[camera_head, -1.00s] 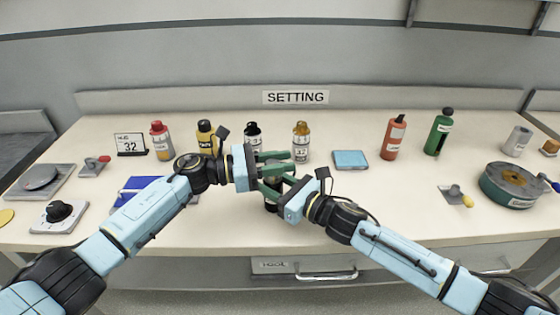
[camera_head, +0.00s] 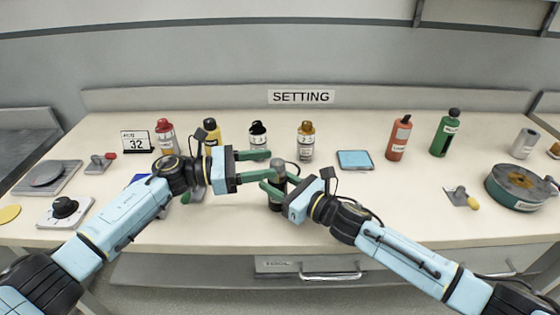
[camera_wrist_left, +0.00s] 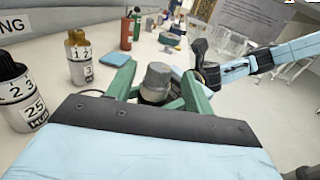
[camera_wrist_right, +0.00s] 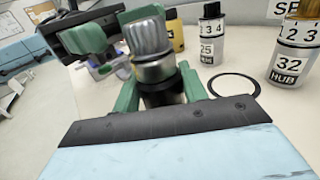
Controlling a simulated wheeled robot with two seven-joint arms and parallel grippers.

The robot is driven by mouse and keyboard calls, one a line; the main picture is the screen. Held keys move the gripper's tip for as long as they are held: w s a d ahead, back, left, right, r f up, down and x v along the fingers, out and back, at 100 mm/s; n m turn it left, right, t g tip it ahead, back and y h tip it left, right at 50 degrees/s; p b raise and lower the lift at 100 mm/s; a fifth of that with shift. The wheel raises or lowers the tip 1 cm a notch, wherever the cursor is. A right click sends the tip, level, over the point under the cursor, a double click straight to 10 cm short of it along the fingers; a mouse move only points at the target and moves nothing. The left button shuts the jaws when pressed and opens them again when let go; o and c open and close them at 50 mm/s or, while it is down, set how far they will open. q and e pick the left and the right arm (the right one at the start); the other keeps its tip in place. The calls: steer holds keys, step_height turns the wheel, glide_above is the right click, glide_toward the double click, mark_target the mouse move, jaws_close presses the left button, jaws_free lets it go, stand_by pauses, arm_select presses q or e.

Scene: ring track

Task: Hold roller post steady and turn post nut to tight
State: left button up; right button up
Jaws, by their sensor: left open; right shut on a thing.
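The roller post (camera_wrist_right: 160,88) stands upright near the front middle of the table; it is dark below a steel collar. The grey ribbed post nut (camera_head: 278,167) sits on its top and also shows in the right wrist view (camera_wrist_right: 148,38) and the left wrist view (camera_wrist_left: 157,80). My right gripper (camera_head: 276,184) is shut on the post below the nut, a finger on either side. My left gripper (camera_head: 268,164) is open at nut height, on the left of the nut. Its fingers point at the nut, which appears between them in its wrist view; contact cannot be told.
Several labelled bottles stand behind, including one with an orange cap (camera_head: 305,142) and a black-capped one (camera_head: 258,138). A black ring (camera_wrist_right: 235,86) lies on the table behind the post. A blue pad (camera_head: 355,160) lies back right. A round green container (camera_head: 518,187) is far right.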

arm_select(q)
steer(key=s+a, duration=0.1)
steer(key=a, duration=0.5)
steer(key=shift+a, duration=0.25)
steer(key=shift+s, duration=0.1)
arm_select(e)
steer(key=o, duration=1.2)
steer(key=shift+d, duration=0.1)
